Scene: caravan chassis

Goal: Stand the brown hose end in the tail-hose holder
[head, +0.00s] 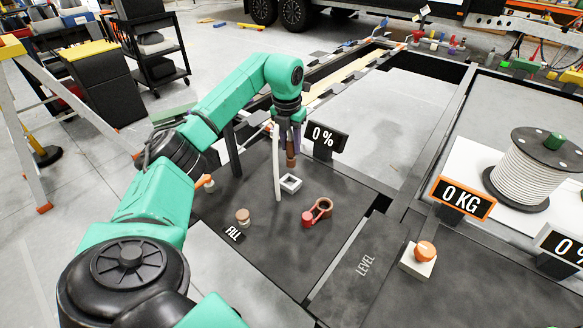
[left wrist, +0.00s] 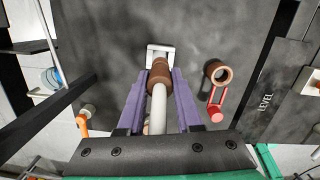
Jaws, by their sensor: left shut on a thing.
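The brown hose end (head: 291,160) points down below my left gripper (head: 290,142). In the left wrist view my left gripper (left wrist: 157,95) has its two purple fingers shut on the brown hose end (left wrist: 160,76). The white hose (left wrist: 158,112) runs back between the fingers. A small white square frame (head: 290,184), which looks like the tail-hose holder, sits on the dark panel below the hose end. It also shows just beyond the hose end in the left wrist view (left wrist: 160,50), partly hidden. A gap shows between them in the head view. My right gripper is out of view.
A brown ring with a red lever (head: 320,208) lies right of the frame. A round brown knob (head: 243,216) stands near the FILL label. A 0 % display (head: 325,137) stands behind. An orange button (head: 425,250) and a hose reel (head: 540,165) are at right.

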